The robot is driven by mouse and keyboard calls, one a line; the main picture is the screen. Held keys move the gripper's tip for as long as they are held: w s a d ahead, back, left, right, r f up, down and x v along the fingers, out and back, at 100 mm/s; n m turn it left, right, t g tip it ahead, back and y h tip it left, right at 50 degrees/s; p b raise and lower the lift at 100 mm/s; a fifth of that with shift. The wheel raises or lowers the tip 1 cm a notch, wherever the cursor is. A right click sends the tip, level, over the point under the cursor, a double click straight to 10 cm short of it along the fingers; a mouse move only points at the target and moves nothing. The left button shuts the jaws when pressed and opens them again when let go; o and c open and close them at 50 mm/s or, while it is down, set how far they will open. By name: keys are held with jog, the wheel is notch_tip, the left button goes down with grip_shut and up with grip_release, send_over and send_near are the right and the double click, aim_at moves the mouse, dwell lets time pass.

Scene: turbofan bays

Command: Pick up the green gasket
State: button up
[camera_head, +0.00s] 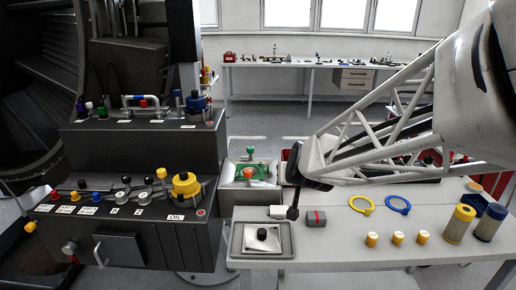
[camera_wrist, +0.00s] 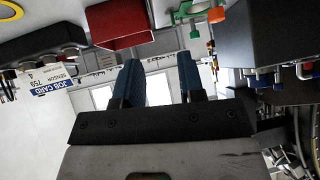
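A green flat part (camera_head: 262,172), which looks like the green gasket, lies in a pale tray (camera_head: 229,178) beyond the worktable's far left corner. An orange-red knob and a green-topped piece stand at it and cover some of it.
The white worktable (camera_head: 330,240) holds a grey tray (camera_head: 287,240), a grey-and-red block (camera_head: 316,219), a yellow ring (camera_head: 369,207), a blue ring (camera_head: 408,207) and filters at right. A dark console (camera_head: 150,240) with knobs stands left. A red bin (camera_wrist: 122,28) shows in the wrist view.

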aim_at(268, 175)
jog(key=w+a+f+t, duration=0.1)
jog(key=w+a+f, duration=0.1)
jog(key=w, duration=0.2)
jog(key=w+a+f+t+h, duration=0.1)
jog(key=w+a+f, duration=0.1)
jog(key=w, duration=0.3)
jog(key=w+a+f+t, duration=0.2)
jog(key=w, duration=0.2)
jog(key=shift+w+f+m+h, duration=0.25)
jog(key=shift+f+m+h, duration=0.05)
jog(key=shift+m+h, duration=0.1)
jog(key=shift+x, duration=1.3)
jog(key=shift+d+x, duration=0.2)
jog(key=shift+x, duration=2.4)
grip_shut()
